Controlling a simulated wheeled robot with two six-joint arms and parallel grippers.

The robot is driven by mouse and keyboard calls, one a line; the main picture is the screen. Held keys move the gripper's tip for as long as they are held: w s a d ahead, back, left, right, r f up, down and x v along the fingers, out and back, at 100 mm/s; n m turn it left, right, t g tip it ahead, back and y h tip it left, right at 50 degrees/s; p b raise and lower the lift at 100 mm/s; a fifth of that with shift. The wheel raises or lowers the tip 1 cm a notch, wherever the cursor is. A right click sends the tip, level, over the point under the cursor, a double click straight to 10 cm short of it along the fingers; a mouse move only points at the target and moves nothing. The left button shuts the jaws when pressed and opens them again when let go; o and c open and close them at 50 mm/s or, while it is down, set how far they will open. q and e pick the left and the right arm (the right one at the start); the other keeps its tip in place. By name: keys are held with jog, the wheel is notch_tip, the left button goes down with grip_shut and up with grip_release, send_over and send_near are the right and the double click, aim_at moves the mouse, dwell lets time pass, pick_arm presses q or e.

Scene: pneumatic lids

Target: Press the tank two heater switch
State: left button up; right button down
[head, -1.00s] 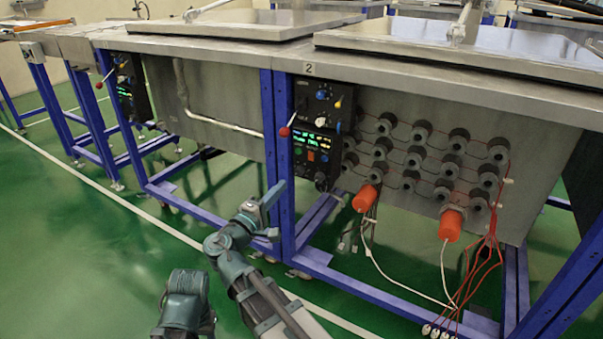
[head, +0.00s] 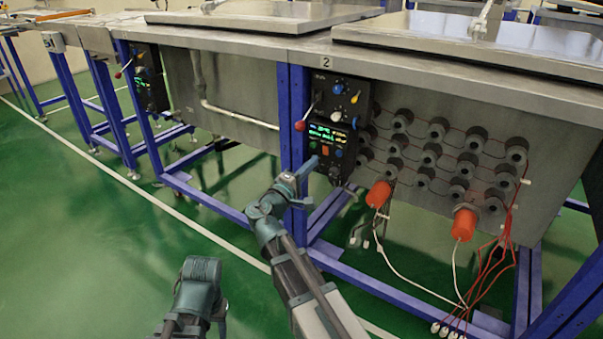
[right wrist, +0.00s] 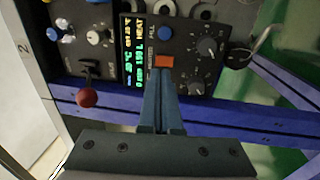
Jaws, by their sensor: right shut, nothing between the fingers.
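The tank two control panel (head: 338,120) hangs under the steel table edge, below a label "2" (head: 325,62). Its lower box has a lit green and yellow display (right wrist: 134,50), a blue round button (right wrist: 165,32) and an orange square switch (right wrist: 165,61). Small lettering beside the orange switch seems to read HEATER. My right gripper (head: 311,164) is shut and empty, in front of the lower box. In the right wrist view its fingertips (right wrist: 162,72) point at the orange switch, at its lower edge; I cannot tell whether they touch it.
A red-knobbed lever (right wrist: 87,97) sticks out left of the display. Black dials (right wrist: 207,46) lie right of the switch. A blue frame post (head: 293,120) stands just left of the panel. Orange plugs (head: 379,194) and hanging cables are to the right.

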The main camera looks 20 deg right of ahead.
aim_at(326, 149)
jog(key=shift+x, duration=2.5)
